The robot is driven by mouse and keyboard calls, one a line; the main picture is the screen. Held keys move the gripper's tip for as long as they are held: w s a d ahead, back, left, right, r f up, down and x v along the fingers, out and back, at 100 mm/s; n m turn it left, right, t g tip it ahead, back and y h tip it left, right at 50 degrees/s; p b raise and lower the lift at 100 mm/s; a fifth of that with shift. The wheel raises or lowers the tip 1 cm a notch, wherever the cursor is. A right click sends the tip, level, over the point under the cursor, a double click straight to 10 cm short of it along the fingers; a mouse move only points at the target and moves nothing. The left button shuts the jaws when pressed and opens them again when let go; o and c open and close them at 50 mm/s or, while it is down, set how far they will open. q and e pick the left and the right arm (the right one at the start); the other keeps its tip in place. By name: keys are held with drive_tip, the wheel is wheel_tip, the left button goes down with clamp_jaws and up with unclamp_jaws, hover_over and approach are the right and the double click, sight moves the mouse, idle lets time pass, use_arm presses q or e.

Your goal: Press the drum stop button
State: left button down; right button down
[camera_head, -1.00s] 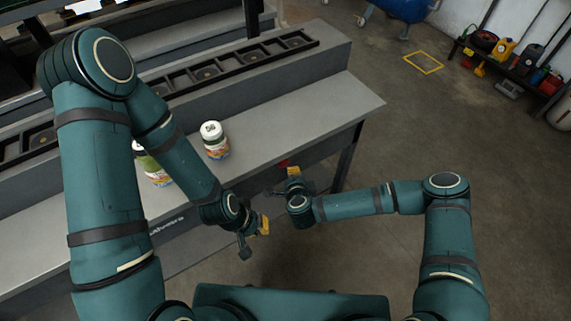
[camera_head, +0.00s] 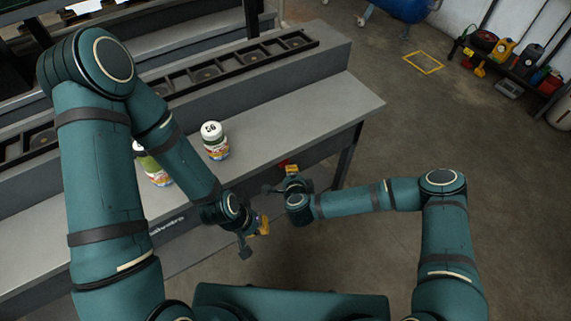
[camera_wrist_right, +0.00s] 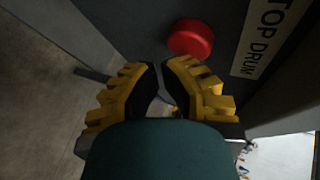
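The drum stop button is a round red button (camera_wrist_right: 191,38) on a dark grey panel in the right wrist view. A pale label (camera_wrist_right: 268,32) beside it reads "TOP DRUM", cut off by the picture edge. A bit of the red button (camera_head: 283,163) shows in the head view under the bench edge. My right gripper (camera_wrist_right: 160,64) has its yellow and black fingertips close together, with nothing seen between them. The tips are just short of the button in the picture; contact is not seen. My left gripper (camera_head: 257,240) hangs in front of the bench, fingers apart and empty.
A grey bench (camera_head: 310,115) carries a white-capped jar (camera_head: 215,141) and a second jar (camera_head: 156,172) partly behind my left arm. A dark rack (camera_head: 250,55) runs along the back.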

drive_tip(key=shift+w+a, duration=0.25)
drive_tip(key=shift+w, duration=0.1)
idle(0.9)
drive_tip(key=shift+s, duration=0.1)
drive_tip(key=shift+s+d+p, duration=0.35)
drive_tip(key=shift+s+d, duration=0.15)
drive_tip(key=shift+s, duration=0.1)
drive_tip(key=shift+s+d+p, duration=0.4)
drive_tip(key=shift+s+d, duration=0.35)
drive_tip(key=shift+s, duration=0.3)
drive_tip(key=shift+s+d+p, duration=0.4)
drive_tip(key=shift+s+d, duration=0.35)
drive_tip(key=shift+s, duration=0.25)
